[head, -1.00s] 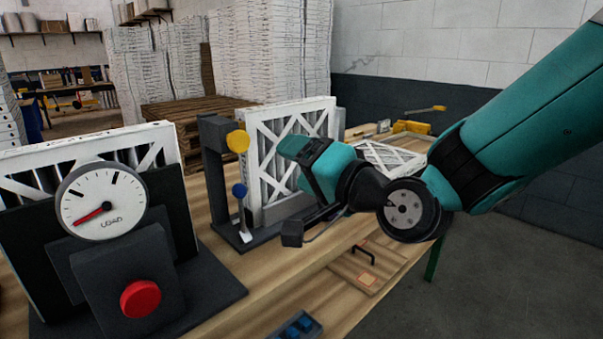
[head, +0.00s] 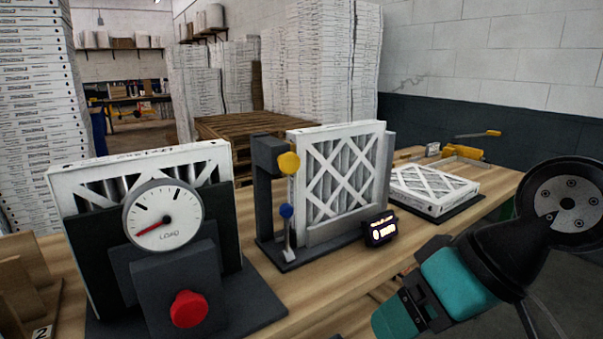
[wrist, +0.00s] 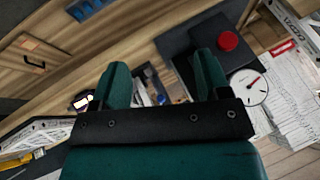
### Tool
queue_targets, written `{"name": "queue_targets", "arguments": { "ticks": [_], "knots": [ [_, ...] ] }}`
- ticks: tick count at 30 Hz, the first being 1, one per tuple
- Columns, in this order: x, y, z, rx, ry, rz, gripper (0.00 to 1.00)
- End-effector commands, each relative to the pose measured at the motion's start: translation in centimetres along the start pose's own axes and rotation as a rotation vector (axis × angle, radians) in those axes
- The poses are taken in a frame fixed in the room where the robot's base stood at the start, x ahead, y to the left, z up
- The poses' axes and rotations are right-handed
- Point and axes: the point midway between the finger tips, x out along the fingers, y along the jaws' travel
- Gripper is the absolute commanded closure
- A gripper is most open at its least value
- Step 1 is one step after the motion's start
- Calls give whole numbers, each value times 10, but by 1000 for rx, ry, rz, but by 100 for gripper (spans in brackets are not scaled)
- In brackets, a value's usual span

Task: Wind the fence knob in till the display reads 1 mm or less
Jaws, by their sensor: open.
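A small dark display box (head: 380,232) stands on the bench in front of a framed filter. Its face is lit, but I cannot read the figures. It also shows small and bright in the wrist view (wrist: 83,102). I cannot tell for sure which part is the fence knob. A yellow fitting (head: 462,152) with a lever sits at the bench's far right end, beside the flat filter. My gripper (wrist: 161,75) is open, with two teal fingers and nothing held between them. In the head view its body is at the lower right, and its fingertips do not show clearly.
A load gauge (head: 163,216) and red button (head: 188,309) stand at the left. A dark stand with yellow (head: 289,162) and blue (head: 286,211) knobs holds the upright filter (head: 338,180). A flat filter (head: 432,190) lies at the right. Bare bench lies along the front.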

Motion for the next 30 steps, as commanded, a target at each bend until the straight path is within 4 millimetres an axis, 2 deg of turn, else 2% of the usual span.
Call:
{"name": "queue_targets", "arguments": {
  "ticks": [3, 7, 30],
  "knots": [
    [-14, 1, 32, -77, -150, 27, 31],
    [-22, 1, 50, -118, -239, 37, 31],
    [-23, 1, 53, -124, -257, 37, 31]
  ]
}}
